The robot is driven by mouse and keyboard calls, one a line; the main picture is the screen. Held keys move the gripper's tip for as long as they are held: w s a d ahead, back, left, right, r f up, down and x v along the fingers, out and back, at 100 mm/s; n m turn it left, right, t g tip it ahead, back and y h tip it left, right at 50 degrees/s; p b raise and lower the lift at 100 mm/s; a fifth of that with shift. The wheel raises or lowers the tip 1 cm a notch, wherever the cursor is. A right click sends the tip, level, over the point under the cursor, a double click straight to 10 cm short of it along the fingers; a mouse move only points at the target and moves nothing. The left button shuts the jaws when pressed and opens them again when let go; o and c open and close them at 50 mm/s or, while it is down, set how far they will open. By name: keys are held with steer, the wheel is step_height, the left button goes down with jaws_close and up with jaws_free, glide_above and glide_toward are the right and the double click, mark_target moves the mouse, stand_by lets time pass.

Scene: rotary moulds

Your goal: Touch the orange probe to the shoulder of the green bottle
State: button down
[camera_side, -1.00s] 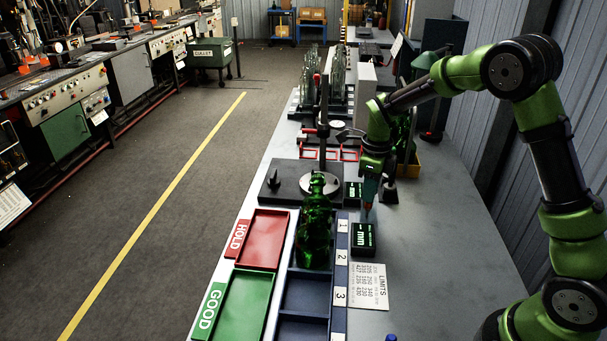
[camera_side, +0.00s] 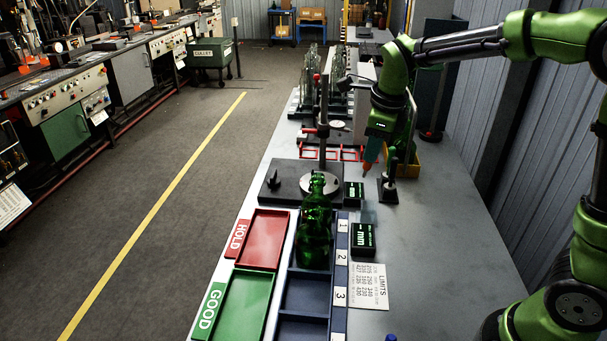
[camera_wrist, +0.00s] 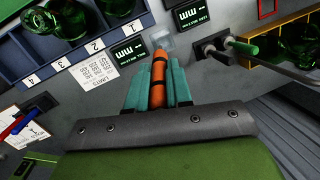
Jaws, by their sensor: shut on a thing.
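My gripper (camera_wrist: 158,82) is shut on the orange probe (camera_wrist: 159,68), which points forward between the teal fingers. In the side view the probe (camera_side: 372,153) hangs tilted above the bench, its tip pointing down and left. In the wrist view, green bottles show at the upper left (camera_wrist: 66,20).
A clear block (camera_side: 369,213) sits below the probe, near two mm displays (camera_side: 363,238). A black stand (camera_side: 388,188) with a thin rod stands close to the right. A gauge column (camera_side: 323,120) rises behind the bottles. A yellow bin (camera_side: 410,166) holds green glass.

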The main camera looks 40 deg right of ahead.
steer(key=s+a+r+n+t+y, duration=0.15)
steer(key=s+a+n+t, duration=0.25)
steer(key=a, duration=0.4)
step_height(320, 180, down, 7)
steer(key=t, duration=0.1)
steer(key=shift+w+n, duration=0.3)
steer(key=shift+w, duration=0.15)
steer(key=shift+w+d, duration=0.1)
stand_by(0.3)
steer(key=shift+w+f, duration=0.2)
steer(key=shift+f, duration=0.1)
steer(key=shift+w+f, duration=0.3)
steer(key=shift+f, duration=0.15)
stand_by(2.9)
steer(key=shift+v, duration=1.55)
steer(key=shift+r, duration=0.1)
